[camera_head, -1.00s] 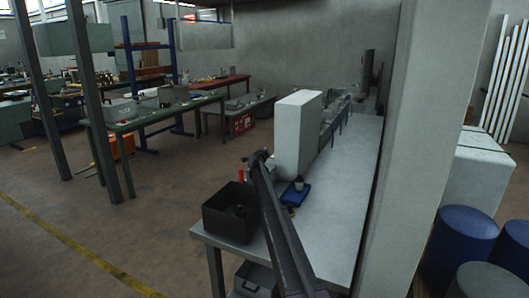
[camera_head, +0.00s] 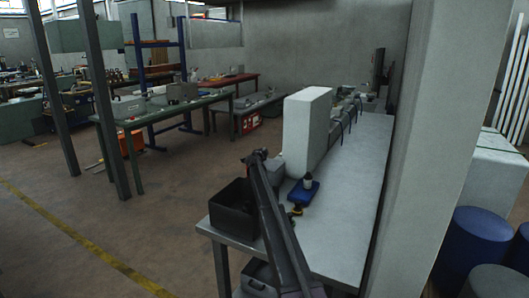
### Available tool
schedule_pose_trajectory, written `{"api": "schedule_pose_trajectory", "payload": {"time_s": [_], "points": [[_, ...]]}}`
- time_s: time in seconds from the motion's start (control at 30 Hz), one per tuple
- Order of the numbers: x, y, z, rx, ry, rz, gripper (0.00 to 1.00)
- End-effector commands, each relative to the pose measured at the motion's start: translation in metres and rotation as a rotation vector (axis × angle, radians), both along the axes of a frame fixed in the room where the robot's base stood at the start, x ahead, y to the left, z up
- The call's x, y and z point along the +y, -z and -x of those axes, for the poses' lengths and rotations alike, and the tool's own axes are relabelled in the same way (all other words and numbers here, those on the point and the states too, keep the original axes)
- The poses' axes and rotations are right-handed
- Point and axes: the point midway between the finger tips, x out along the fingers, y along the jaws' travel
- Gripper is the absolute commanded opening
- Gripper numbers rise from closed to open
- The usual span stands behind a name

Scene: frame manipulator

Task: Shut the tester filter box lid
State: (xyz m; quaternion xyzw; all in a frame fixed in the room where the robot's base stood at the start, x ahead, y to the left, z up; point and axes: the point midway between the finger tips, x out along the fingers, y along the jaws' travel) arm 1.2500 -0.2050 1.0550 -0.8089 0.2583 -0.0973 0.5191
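I cannot pick out a filter box or its lid for certain. A tall white box-shaped unit (camera_head: 306,130) stands upright on the light grey bench (camera_head: 350,215), and it may be the tester. A small grey block shows at its lower left, partly behind my arm; I cannot tell what it is. My dark arm rises from the bottom of the picture to a joint left of the white unit. I cannot make out my gripper's fingers, and no lid edge or opening is visible.
A black open bin (camera_head: 233,208) sits at the bench's near left corner. A pale pillar (camera_head: 440,130) and blue drums (camera_head: 474,242) stand right. Open floor lies left.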

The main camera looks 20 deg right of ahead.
Motion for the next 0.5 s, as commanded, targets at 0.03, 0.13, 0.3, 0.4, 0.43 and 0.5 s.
{"api": "schedule_pose_trajectory", "payload": {"time_s": [0.03,0.13,0.3,0.4,0.43,0.5], "points": [[0.002,0.007,-0.002,0.0,0.0,0.0,0.0],[0.005,0.012,-0.004,0.0,0.0,0.0,0.0],[0.01,0.018,-0.008,0.0,0.001,0.0,0.0],[0.011,0.02,-0.009,0.0,0.0,0.0,0.0],[0.012,0.02,-0.009,0.0,0.0,0.0,0.0],[0.012,0.02,-0.01,0.0,0.0,0.0,0.0]]}}
